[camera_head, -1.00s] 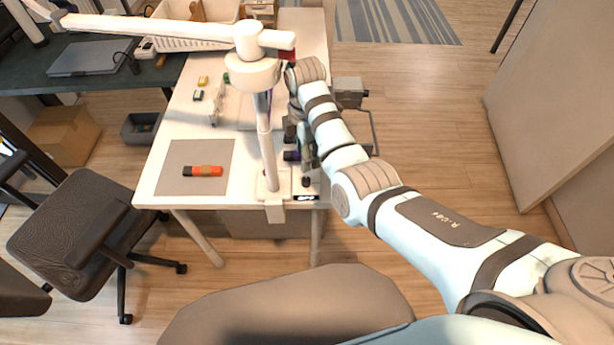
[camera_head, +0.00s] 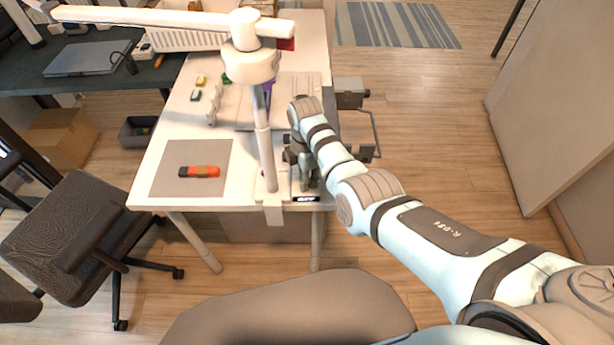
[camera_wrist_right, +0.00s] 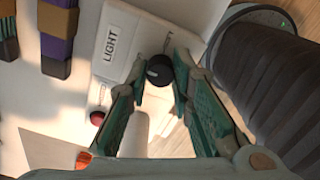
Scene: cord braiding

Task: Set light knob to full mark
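The black light knob (camera_wrist_right: 158,70) sits on a white panel (camera_wrist_right: 128,35) with a "LIGHT" label (camera_wrist_right: 117,43) in the right wrist view. A small pale pointer shows on the knob; I cannot make out a full mark. My right gripper (camera_wrist_right: 159,68) has a fingertip close on each side of the knob. I cannot tell whether the fingers press on it. In the head view the right gripper (camera_head: 305,180) is low over the table's front right corner and hides the knob. My left gripper is not in view.
A white lamp post (camera_head: 264,145) stands just left of the gripper, its arm (camera_head: 160,17) reaching left. A small dark sign (camera_head: 306,199) is at the front edge. A red ball-like part (camera_wrist_right: 98,117) is near the left finger. An orange-and-black tool (camera_head: 199,172) lies on a grey mat (camera_head: 165,155).

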